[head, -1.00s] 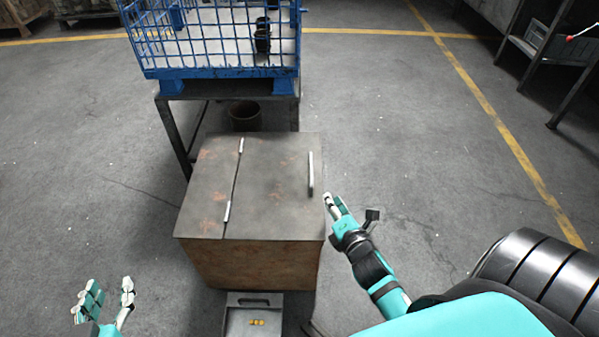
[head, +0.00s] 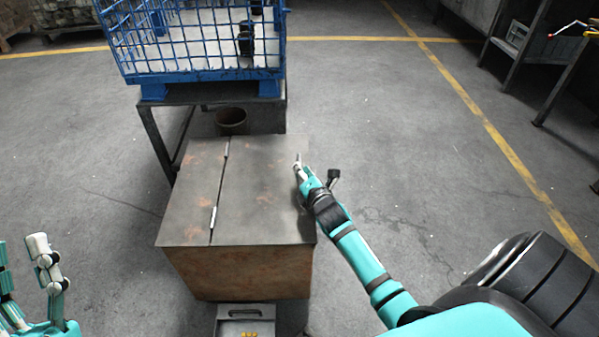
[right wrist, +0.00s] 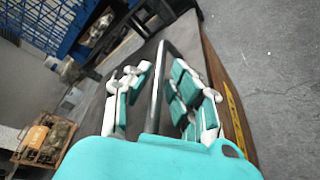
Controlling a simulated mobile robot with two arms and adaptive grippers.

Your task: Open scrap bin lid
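The scrap bin (head: 240,273) is a rusty brown box below the middle of the head view. Its grey lid (head: 262,205) lies flat and closed, with hinges along a seam on its left. My right gripper (head: 300,171) is over the lid's right side and covers most of the handle. In the right wrist view the metal handle bar (right wrist: 158,82) runs between the spread fingers of my right gripper (right wrist: 162,90), with gaps visible on both sides. My left gripper (head: 20,262) is open and empty at the lower left, partly cut off by the picture edge.
A grey tray (head: 232,318) with small yellow pieces is in front of the bin. The floor is clear on both sides.

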